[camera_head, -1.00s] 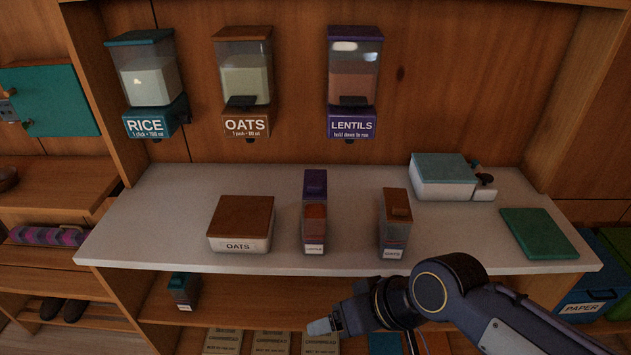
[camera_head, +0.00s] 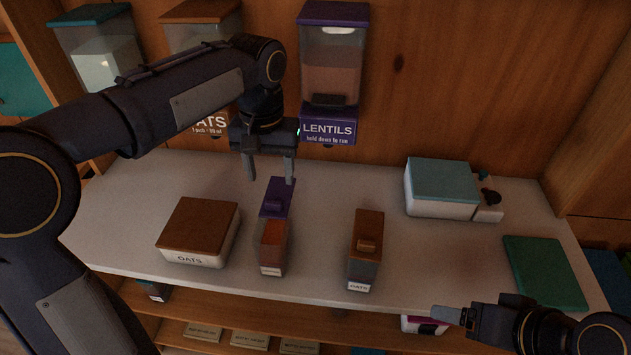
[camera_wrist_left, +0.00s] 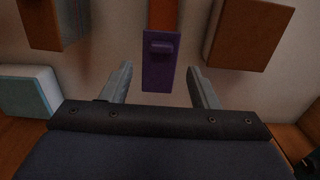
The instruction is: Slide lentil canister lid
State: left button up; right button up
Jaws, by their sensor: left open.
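The lentil canister (camera_head: 271,248) is a narrow clear box of orange-red lentils standing on the pale counter. Its purple lid (camera_head: 277,197), with a small raised grip, lies over the rear end. Orange shows in front of the lid. My left gripper (camera_head: 270,181) is open, pointing down above the lid's rear end. In the left wrist view the lid (camera_wrist_left: 158,74) lies between the spread fingers (camera_wrist_left: 161,67), with a gap on each side. My right gripper (camera_head: 446,313) is low at the counter's front edge, right of the canisters; its jaw opening is unclear.
A brown-lidded oats box (camera_head: 200,225) stands left of the canister and a narrow brown-lidded canister (camera_head: 366,250) right. A lentils dispenser (camera_head: 331,75) hangs behind. A blue-lidded white box (camera_head: 441,188) and green board (camera_head: 544,270) lie right. The counter between is clear.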

aim_at(273, 202)
pick_arm(q)
notch_tip(273, 202, down, 8)
jog(key=shift+a+r, duration=0.1)
jog(key=shift+r, duration=0.05)
dwell(0.3)
grip_shut()
